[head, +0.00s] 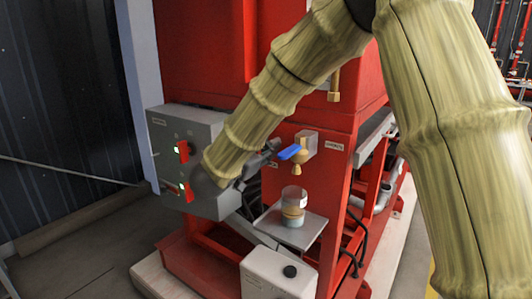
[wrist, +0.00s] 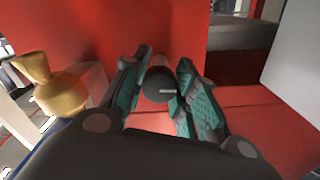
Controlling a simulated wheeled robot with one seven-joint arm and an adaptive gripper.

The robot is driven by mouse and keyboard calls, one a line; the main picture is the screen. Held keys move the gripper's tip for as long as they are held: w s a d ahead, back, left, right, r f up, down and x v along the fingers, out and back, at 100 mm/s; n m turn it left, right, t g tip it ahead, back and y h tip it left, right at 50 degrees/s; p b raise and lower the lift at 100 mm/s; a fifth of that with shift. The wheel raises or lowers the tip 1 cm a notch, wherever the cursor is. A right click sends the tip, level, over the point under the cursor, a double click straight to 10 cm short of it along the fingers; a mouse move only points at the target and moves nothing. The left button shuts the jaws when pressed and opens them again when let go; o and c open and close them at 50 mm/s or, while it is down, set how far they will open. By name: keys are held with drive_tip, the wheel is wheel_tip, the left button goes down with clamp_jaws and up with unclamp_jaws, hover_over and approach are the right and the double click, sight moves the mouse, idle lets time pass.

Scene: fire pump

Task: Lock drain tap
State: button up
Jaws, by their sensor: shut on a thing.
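The drain tap is a brass valve (head: 299,165) with a blue lever (head: 289,152), mounted on the red frame below a pale see-through box. Its brass body (wrist: 62,92) shows at the left in the wrist view. My gripper (wrist: 160,85) is left of the tap in the head view, its fingertips close to the red panel. Its teal-padded fingers are shut on a dark cylinder (wrist: 157,87) with a small pale label. I cannot tell whether the cylinder is fixed to the panel. My forearm partly hides the gripper in the head view.
A grey control box (head: 190,135) with two red switches stands left of my gripper. A white box (head: 278,277) is in front. Red frame rails lie to the right.

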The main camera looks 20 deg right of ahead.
drive_tip(key=m+b, duration=0.2)
drive_tip(key=m, duration=0.1)
drive_tip(key=m+b, duration=0.1)
drive_tip(key=shift+f+m, duration=0.25)
drive_tip(key=shift+m, duration=0.15)
drive_tip(key=m+b, duration=0.3)
drive_tip(key=b, duration=0.1)
drive_tip(key=shift+m, duration=0.3)
drive_tip(key=m+b, duration=0.4)
drive_tip(key=shift+b, duration=0.4)
drive_tip(key=m+b, duration=0.3)
drive_tip(key=shift+r+m+b, duration=0.15)
drive_tip(key=shift+m+b, duration=0.45)
drive_tip(key=shift+r, duration=0.1)
drive_tip(key=o, duration=1)
drive_tip(key=shift+a, duration=0.15)
